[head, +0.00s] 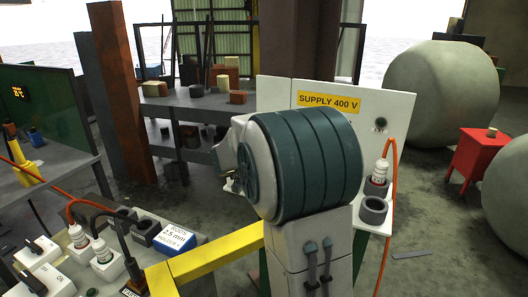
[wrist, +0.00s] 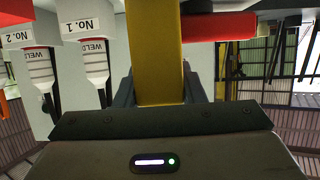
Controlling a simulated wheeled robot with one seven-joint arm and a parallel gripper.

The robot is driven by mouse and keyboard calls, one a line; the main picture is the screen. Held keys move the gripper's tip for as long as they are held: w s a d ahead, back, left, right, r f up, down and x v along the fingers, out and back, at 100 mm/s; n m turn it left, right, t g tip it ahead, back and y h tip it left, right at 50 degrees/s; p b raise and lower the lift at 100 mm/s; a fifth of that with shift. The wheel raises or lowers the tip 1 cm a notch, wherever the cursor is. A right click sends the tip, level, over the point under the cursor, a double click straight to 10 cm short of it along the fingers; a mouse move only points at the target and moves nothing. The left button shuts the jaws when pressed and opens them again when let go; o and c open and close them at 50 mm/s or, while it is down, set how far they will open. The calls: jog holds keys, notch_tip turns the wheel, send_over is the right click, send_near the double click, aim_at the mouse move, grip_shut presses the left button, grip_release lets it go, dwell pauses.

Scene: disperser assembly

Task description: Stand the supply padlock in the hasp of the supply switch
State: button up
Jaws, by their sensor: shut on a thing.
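The white supply board (head: 382,104) stands behind my arm in the head view, with a yellow "SUPPLY 400 V" label (head: 328,101). My arm covers much of the board; I cannot make out the supply switch or its hasp. My gripper is hidden behind the arm in the head view. In the wrist view my gripper (wrist: 160,82) is shut on a yellow block (wrist: 158,55) that stands between its dark fingers. Its far end is out of view, so I cannot tell for certain that it is the supply padlock. A red bar (wrist: 218,27) lies beside it on the right.
A white plug (head: 381,172) with an orange cable and a dark ring (head: 373,210) are on the board's small shelf. A red cabinet (head: 480,155) stands right.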

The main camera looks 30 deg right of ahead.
jog(key=shift+f, duration=0.1)
jog(key=o, duration=1.1)
jog(key=shift+o, duration=0.2)
jog(key=p+v, duration=0.2)
jog(key=v, duration=1.1)
jog(key=shift+s+a+r, duration=0.2)
jog(key=shift+a+r, duration=0.05)
jog(key=shift+a, duration=0.05)
